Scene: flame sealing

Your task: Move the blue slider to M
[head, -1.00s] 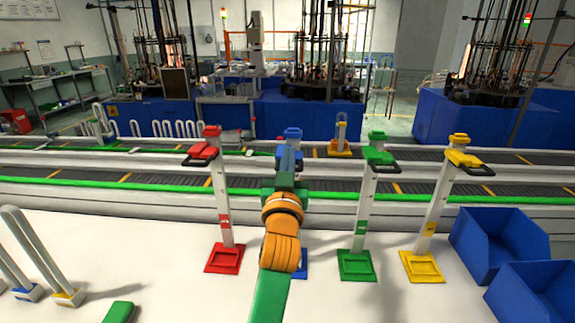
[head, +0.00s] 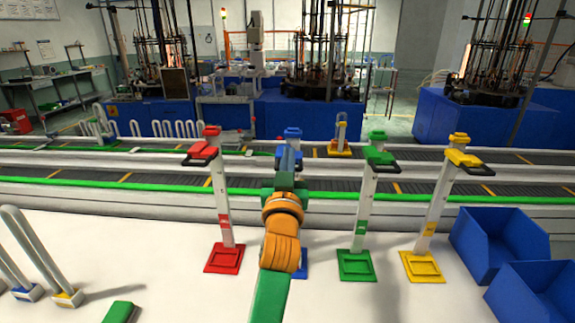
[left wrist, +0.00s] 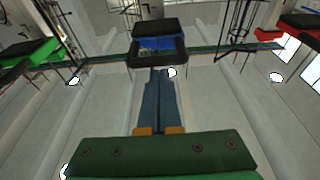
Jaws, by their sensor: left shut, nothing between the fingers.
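The blue stand stands between the red and green ones, mostly hidden behind my left arm in the head view. Its blue top (head: 292,133) shows above my gripper, and a sliver of its blue base (head: 303,264) shows beside the arm. In the left wrist view the blue slider (left wrist: 158,43) with its black handle frame is high in the picture. My left gripper (head: 289,152) is shut and empty, its fingertips (left wrist: 160,72) appearing just below the black handle; I cannot tell whether they touch it. The M mark is not readable. My right gripper is not in view.
Stands with red (head: 201,150), green (head: 379,154) and yellow (head: 462,157) sliders flank the blue one, sliders near their tops. Blue bins (head: 497,243) stand at the right. U-shaped tubes (head: 40,250) stand at the left. A conveyor (head: 400,188) runs behind.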

